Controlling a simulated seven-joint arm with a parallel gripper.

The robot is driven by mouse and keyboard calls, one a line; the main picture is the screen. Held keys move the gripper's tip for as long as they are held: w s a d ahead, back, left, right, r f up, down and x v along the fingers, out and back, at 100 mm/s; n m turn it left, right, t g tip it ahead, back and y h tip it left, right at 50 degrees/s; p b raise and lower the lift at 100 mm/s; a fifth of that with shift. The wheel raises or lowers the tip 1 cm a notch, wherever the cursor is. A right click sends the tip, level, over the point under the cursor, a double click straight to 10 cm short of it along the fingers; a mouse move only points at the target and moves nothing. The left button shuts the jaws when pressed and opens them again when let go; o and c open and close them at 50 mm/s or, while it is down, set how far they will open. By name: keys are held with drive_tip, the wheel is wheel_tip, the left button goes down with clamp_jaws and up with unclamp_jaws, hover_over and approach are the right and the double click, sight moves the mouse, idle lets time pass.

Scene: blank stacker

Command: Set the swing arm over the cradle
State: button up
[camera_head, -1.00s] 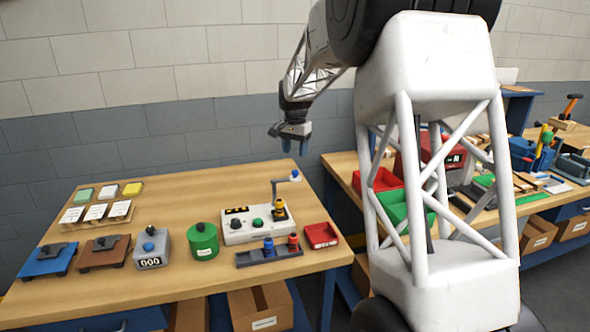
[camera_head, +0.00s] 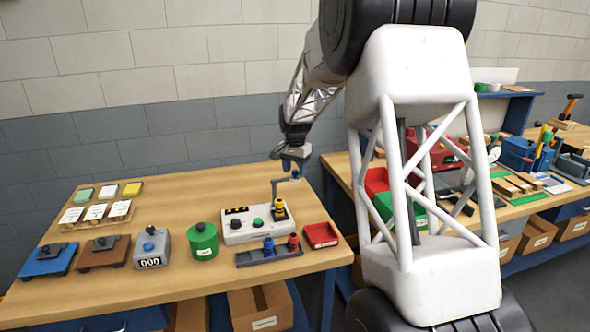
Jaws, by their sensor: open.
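The swing arm (camera_head: 284,180) is a thin grey bar on a post at the back right of a white control box (camera_head: 245,232). It points right and towards the back, with a blue knob (camera_head: 295,174) at its end. The swing arm is not over this piece. My gripper (camera_head: 292,166) is open, pointing down, just above the blue knob; whether the fingers straddle or touch the knob cannot be told.
A grey rack (camera_head: 255,259) with a blue and a red piece stands in front of the box. A red tray (camera_head: 321,235) is at its right, a green canister (camera_head: 203,240) at its left. Cards and coloured blocks lie at the back left.

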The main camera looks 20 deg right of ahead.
sight(283, 181)
clamp_jaws()
drive_tip(key=shift+s, duration=0.15)
idle(0.4)
drive_tip(key=s+a+m, duration=0.2)
drive_tip(key=m, duration=0.3)
drive_tip(key=s+a+m, duration=0.2)
drive_tip(key=m, duration=0.3)
drive_tip(key=s+a+m, duration=0.2)
drive_tip(key=s+m, duration=0.1)
drive_tip(key=m, duration=0.2)
drive_tip(key=shift+r+m, duration=0.1)
drive_tip(key=shift+m, duration=0.3)
drive_tip(key=shift+s+a+m, duration=0.1)
drive_tip(key=shift+a+m, duration=0.7)
drive_tip(key=shift+m, duration=0.4)
